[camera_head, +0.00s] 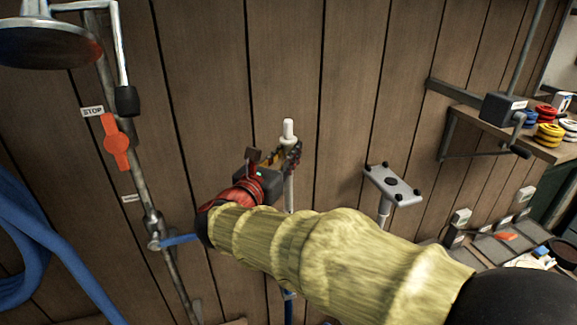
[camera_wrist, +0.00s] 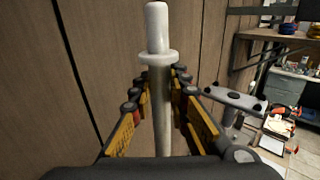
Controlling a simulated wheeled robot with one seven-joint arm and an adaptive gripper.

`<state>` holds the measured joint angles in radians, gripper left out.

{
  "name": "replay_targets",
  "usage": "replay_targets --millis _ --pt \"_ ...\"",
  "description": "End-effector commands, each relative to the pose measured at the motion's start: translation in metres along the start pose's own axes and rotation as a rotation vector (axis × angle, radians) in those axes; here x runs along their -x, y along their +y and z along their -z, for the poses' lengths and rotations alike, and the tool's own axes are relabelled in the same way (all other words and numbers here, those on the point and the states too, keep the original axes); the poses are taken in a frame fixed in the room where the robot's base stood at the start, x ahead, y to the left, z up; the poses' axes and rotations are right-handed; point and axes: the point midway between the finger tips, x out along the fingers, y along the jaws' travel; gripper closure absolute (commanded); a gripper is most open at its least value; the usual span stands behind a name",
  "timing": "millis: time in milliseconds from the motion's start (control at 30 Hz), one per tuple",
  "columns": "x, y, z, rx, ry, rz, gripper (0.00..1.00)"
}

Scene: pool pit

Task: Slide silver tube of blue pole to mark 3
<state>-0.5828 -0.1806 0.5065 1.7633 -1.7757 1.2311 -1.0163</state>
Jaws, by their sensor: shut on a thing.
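The silver tube (camera_head: 289,192) stands upright close to the plank wall. It has a white collar and a white rounded top (camera_head: 288,128). A short blue piece (camera_head: 288,308), likely the blue pole, shows below my arm. In the wrist view the tube (camera_wrist: 162,112) runs between my fingers, with the white top (camera_wrist: 157,28) above them. My gripper (camera_head: 291,156) is shut on the tube just below the collar; it also shows in the wrist view (camera_wrist: 160,82). My arm hides the tube's lower part. I can make out no number marks on the pole.
To the right stands a grey plate on a post (camera_head: 394,185). A shelf (camera_head: 540,148) with coloured discs and a crank box (camera_head: 502,108) is at far right. At left are a pipe with an orange lever (camera_head: 117,142), a shower head (camera_head: 45,42) and a blue hose (camera_head: 40,235).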

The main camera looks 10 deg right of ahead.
Motion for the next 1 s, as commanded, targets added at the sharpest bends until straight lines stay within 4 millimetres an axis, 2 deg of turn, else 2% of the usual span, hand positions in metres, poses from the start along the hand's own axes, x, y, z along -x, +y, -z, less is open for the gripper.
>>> replay_targets --millis 33,133,500,533,833,1000 --pt "0.0 0.0 -0.016 -0.005 -0.002 -0.001 1.0" --pt "0.0 0.0 -0.027 -0.003 -0.001 -0.001 1.0" --pt "0.0 0.0 -0.029 -0.001 0.0 -0.001 1.0" --pt "0.0 0.0 -0.029 0.0 0.001 -0.001 0.82" --pt "0.0 0.0 -0.028 0.0 0.001 -0.001 0.65" --pt "0.0 0.0 -0.028 0.001 0.001 -0.001 0.64"
